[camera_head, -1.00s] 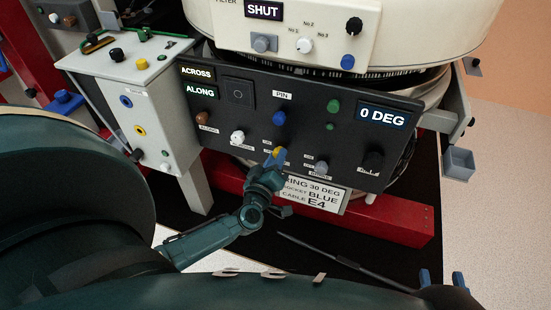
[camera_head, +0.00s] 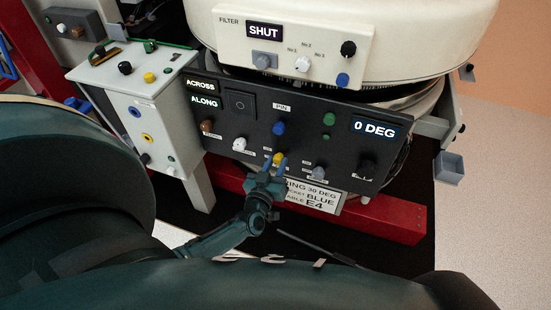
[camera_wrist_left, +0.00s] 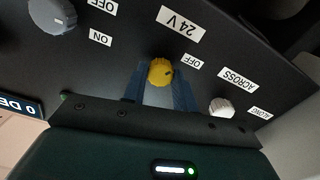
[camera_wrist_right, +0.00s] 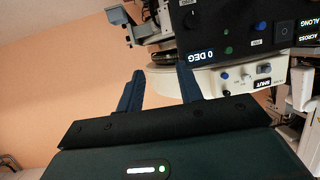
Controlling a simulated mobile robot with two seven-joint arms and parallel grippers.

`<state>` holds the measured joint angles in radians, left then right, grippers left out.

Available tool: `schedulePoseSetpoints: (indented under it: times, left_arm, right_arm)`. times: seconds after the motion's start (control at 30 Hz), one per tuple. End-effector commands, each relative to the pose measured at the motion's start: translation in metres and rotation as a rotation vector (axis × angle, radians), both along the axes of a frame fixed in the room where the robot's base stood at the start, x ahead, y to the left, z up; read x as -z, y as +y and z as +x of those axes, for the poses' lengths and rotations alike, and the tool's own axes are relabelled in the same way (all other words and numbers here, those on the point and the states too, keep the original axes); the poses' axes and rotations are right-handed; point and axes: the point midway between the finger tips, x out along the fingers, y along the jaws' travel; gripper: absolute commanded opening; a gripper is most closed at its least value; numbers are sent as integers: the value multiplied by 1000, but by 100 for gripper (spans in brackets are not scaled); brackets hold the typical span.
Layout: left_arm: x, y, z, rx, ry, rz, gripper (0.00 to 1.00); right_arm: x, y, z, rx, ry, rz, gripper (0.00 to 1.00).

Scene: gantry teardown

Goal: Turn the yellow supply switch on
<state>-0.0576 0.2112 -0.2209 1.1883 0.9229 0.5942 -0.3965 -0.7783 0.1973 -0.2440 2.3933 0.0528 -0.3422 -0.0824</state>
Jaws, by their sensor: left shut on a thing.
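The yellow supply switch (camera_head: 278,158) is a round knob low on the dark control panel, below the blue PIN knob. My left gripper (camera_head: 274,165) reaches it from below, one finger on each side. In the left wrist view the yellow knob (camera_wrist_left: 160,70) sits between the blue fingertips, under a "24 V" label (camera_wrist_left: 181,24). Its dark mark points toward the "OFF" label (camera_wrist_left: 192,62). The fingers may hide any label on the other side. My right gripper (camera_wrist_right: 160,85) is open and empty, away from the panel.
The dark panel (camera_head: 225,126) carries a white knob (camera_head: 240,143) left of the switch and a grey knob (camera_head: 318,173) right of it. A light grey box (camera_head: 172,110) with knobs stands to the left. A red beam (camera_head: 390,222) runs below the panel.

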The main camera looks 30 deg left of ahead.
Motion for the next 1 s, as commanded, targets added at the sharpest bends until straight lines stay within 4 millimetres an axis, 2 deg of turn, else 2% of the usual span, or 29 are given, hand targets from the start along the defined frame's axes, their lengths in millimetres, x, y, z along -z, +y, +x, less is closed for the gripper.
schedulePoseSetpoints:
  times: [0.03,0.5,0.83,1.0]
  left_arm:
    - [-3,-1,1,0,13,42,5]
    - [-2,-1,1,1,115,477,5]
    - [-1,-2,1,1,180,756,5]
    - [-1,-2,1,1,206,863,5]
  right_arm:
    - [-9,-2,-1,8,-2,9,36]
    - [-39,-12,-6,52,-18,73,36]
    - [-49,-19,-9,81,-24,96,36]
    - [-47,-19,-10,85,-8,99,36]
